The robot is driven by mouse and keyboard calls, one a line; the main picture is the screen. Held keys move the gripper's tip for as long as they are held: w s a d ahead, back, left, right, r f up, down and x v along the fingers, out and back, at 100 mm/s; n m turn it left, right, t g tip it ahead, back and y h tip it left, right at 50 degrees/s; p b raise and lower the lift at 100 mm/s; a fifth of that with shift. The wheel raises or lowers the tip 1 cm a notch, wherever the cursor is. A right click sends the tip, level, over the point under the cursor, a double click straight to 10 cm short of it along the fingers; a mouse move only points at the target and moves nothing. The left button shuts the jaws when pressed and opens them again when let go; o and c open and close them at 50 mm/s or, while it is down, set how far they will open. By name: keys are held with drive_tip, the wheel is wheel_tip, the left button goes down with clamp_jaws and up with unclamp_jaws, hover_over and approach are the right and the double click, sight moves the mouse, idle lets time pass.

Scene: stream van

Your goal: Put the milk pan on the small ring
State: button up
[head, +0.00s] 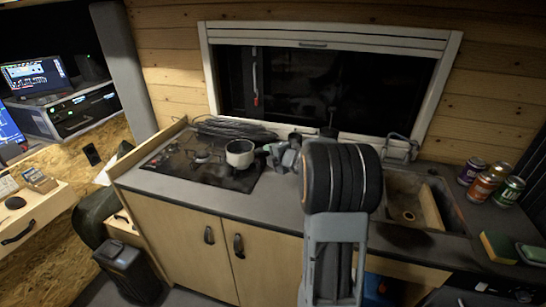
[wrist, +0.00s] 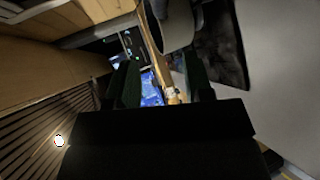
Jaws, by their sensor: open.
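The milk pan (head: 240,153), pale with a dark inside, sits upright at the right part of the black hob (head: 180,171). Its curved wall also shows at the top of the wrist view (wrist: 176,28). Burner supports (head: 200,157) show to the left of the pan; I cannot tell which belongs to the small ring. My gripper (head: 272,152) is just right of the pan, pointing towards it, and partly hidden behind my arm. In the wrist view its two dark fingers (wrist: 158,85) are apart. Whether the pan's handle lies between them is unclear.
A dark coiled cable (head: 232,129) lies behind the hob below the window. The sink (head: 425,200) is to the right, with several cans (head: 485,180) and a sponge (head: 498,247) beyond. Bare worktop (head: 200,194) runs along the front.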

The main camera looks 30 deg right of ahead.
drive_tip(key=s+a+r+m+g+h, duration=0.2)
drive_tip(key=s+a+r+m+h, duration=0.4)
drive_tip(key=m, duration=0.3)
drive_tip(key=s+a+f+m+g+y, duration=0.2)
drive_tip(key=s+a, duration=0.5)
drive_tip(key=s, duration=0.4)
drive_tip(key=s+a+f+m+g+y, duration=0.2)
drive_tip(key=s+a+f+m+g, duration=0.2)
drive_tip(key=s, duration=0.6)
drive_tip(key=a+m+g, duration=0.2)
drive_tip(key=a+m, duration=0.1)
drive_tip(key=m, duration=0.1)
drive_tip(key=shift+s+a+f+y, duration=0.15)
drive_tip(key=shift+s+a+y, duration=0.05)
drive_tip(key=shift+s+y, duration=0.2)
drive_tip(key=shift+w, duration=0.1)
drive_tip(key=shift+c, duration=0.4)
